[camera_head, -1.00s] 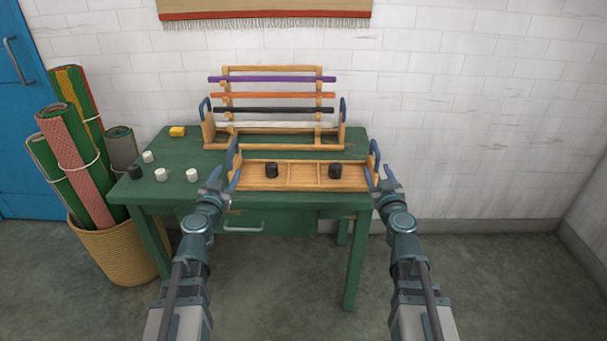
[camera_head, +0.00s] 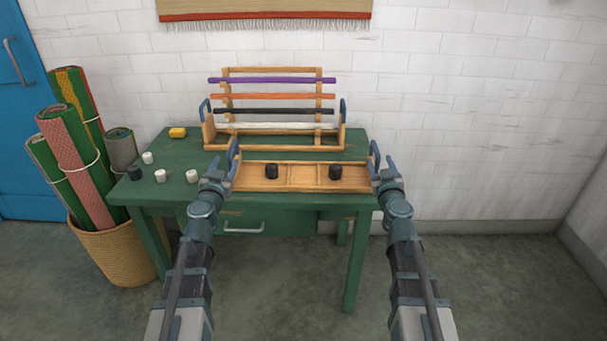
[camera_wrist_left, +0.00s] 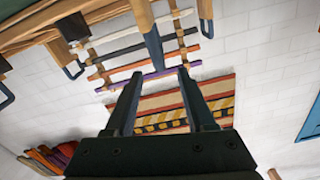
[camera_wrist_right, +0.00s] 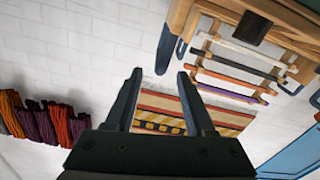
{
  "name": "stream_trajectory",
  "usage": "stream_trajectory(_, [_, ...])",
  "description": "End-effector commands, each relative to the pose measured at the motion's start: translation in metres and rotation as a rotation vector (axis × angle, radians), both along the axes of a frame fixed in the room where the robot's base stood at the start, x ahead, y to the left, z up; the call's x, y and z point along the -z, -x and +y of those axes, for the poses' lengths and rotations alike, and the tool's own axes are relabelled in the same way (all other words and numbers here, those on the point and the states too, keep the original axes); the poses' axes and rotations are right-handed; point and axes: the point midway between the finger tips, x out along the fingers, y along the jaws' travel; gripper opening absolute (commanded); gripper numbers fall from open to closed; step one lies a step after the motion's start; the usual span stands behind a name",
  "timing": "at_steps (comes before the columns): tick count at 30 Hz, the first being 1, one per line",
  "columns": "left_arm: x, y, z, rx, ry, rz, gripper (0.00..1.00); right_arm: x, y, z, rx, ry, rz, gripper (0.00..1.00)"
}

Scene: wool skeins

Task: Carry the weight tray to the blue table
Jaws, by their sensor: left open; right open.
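The weight tray (camera_head: 304,176) is a long, shallow wooden tray with a blue upright handle at each end. It lies level on the front of the green table (camera_head: 280,200) and holds two black weights (camera_head: 271,171) (camera_head: 335,172). My left gripper (camera_head: 217,172) is open just beside its left handle (camera_head: 234,157); in the left wrist view that handle (camera_wrist_left: 153,48) lies ahead of the open fingers. My right gripper (camera_head: 386,175) is open beside the right handle (camera_head: 374,155), which shows ahead of its fingers in the right wrist view (camera_wrist_right: 165,48). No blue table is in view.
A wooden rack (camera_head: 272,128) with coloured rods stands behind the tray. A basket (camera_head: 115,252) of rolled rugs stands left. Floor (camera_head: 480,280) to the right is clear.

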Motion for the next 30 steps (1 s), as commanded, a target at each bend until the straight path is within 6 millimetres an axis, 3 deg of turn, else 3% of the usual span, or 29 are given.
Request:
stream_trajectory(3, [0.0,-0.028,0.0,0.001,0.0,0.0,0.55,0.0,-0.028,-0.001,0.0,0.0,0.0,0.55])
stream_trajectory(12, [0.0,-0.08,-0.002,0.001,0.0,0.0,0.55,0.0,-0.08,-0.003,0.0,0.0,0.0,0.55])
stream_trajectory(17, [0.0,-0.091,-0.003,0.001,0.0,0.0,0.55,0.0,-0.091,-0.003,0.0,0.0,0.0,0.55])
stream_trajectory(25, [0.0,-0.091,-0.003,0.0,0.0,0.0,0.55,0.0,-0.091,-0.003,0.0,0.0,0.0,0.55])
stream_trajectory(26, [0.0,-0.091,-0.003,0.0,0.0,0.0,0.53,0.0,-0.091,-0.003,0.0,0.0,0.0,0.53])
stream_trajectory(30, [0.0,-0.091,-0.003,0.0,0.0,0.0,0.28,0.0,-0.091,-0.003,0.0,0.0,0.0,0.28])
